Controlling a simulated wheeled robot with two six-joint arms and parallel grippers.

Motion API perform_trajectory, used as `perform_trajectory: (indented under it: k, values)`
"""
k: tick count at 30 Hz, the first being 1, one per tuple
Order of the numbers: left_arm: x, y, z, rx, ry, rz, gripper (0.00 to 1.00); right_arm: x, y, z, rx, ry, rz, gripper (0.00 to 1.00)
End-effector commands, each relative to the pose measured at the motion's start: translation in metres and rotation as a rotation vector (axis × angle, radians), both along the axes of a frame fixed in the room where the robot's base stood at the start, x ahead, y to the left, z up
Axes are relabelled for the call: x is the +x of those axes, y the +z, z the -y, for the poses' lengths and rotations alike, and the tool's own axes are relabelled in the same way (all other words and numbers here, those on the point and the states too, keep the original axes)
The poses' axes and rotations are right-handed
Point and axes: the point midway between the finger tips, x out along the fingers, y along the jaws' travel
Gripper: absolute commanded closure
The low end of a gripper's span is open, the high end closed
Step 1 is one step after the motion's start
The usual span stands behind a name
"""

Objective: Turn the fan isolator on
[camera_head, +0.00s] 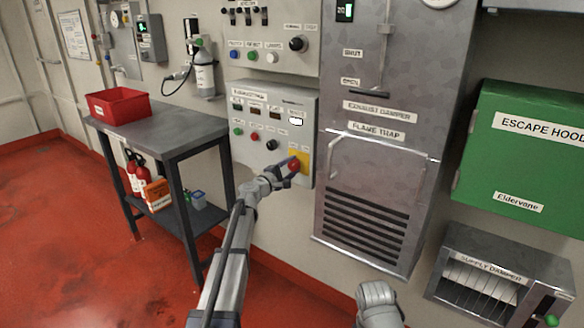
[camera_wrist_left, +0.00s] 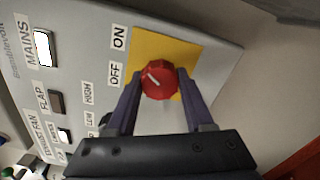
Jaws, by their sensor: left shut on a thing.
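The fan isolator is a red rotary knob (camera_head: 294,165) on a yellow plate (camera_head: 304,157), at the lower right of a grey control panel (camera_head: 270,97). In the left wrist view the red knob (camera_wrist_left: 159,84) sits between the fingers, and the yellow plate (camera_wrist_left: 185,50) is behind it. My left gripper (camera_head: 288,171) is shut on the knob, one finger on each side. The knob's white mark slants up and left, toward the side with the ON label (camera_wrist_left: 120,37) and OFF label (camera_wrist_left: 115,73); I cannot tell which it meets.
A steel exhaust damper cabinet (camera_head: 375,165) stands right of the panel. A green escape hood box (camera_head: 525,150) and a supply damper unit (camera_head: 500,275) are further right. A workbench (camera_head: 170,120) with a red bin (camera_head: 118,105) stands at the left. The red floor in front is clear.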

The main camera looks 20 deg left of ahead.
Motion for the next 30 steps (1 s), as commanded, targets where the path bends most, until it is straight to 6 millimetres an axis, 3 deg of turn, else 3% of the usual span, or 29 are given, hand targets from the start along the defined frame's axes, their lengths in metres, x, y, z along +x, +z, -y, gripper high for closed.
perform_trajectory:
  k: [12,28,29,30]
  values:
    - [-0.0008,-0.0002,0.0004,0.152,-0.001,0.055,1.0,0.0,0.0,0.0,0.0,0.0,0.0,1.0]
    - [-0.0009,-0.0003,0.0008,0.173,-0.002,0.061,1.0,0.0,0.0,0.0,0.0,0.0,0.0,1.0]
    - [-0.0009,-0.0003,0.0008,0.173,-0.002,0.061,0.46,0.0,0.0,0.0,0.0,0.0,0.0,1.0]
    - [-0.0009,-0.0003,0.0008,0.173,-0.002,0.061,0.42,0.0,0.0,0.0,0.0,0.0,0.0,1.0]
